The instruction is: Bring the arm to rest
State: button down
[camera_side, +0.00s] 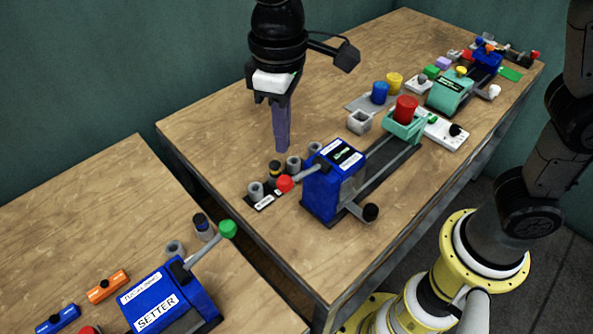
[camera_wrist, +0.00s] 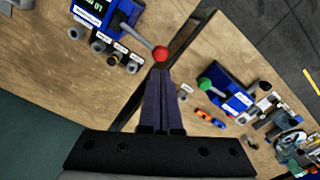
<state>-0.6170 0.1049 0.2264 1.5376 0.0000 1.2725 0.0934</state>
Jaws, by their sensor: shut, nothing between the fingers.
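My gripper (camera_side: 282,148) hangs pointing down in the side view, above the wooden table and behind the near blue press. Its long dark fingers are together with nothing between them. In the wrist view the gripper (camera_wrist: 159,75) also shows shut, above the gap between the two tables. The fingers look clear of the objects on the tables, though their exact height is hard to tell.
A blue press (camera_side: 322,195) with a red-knobbed lever stands near the gripper, beside several small grey cups (camera_side: 293,165). A blue setter press (camera_side: 165,295) stands on the left table. A teal press (camera_side: 449,92) is farther back. Bare wood lies behind the gripper.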

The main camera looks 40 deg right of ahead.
jog(key=shift+r, duration=0.1)
jog(key=s+d+r+m+t, duration=0.2)
jog(key=s+d+r, duration=0.15)
jog(key=d, duration=0.45)
jog(key=s+d+r+m+t, duration=0.15)
jog(key=d+r, duration=0.25)
jog(key=d, duration=0.4)
jog(key=s+d+f+m+t, duration=0.1)
jog(key=s+d+f, duration=0.2)
jog(key=s, duration=0.2)
jog(key=s+d+f+m+t, duration=0.1)
jog(key=s+d+f, duration=0.2)
jog(key=s+f, duration=0.1)
jog(key=shift+s+d+f, duration=0.3)
jog(key=shift+s+d, duration=0.05)
jog(key=shift+s, duration=0.45)
jog(key=shift+m, duration=0.25)
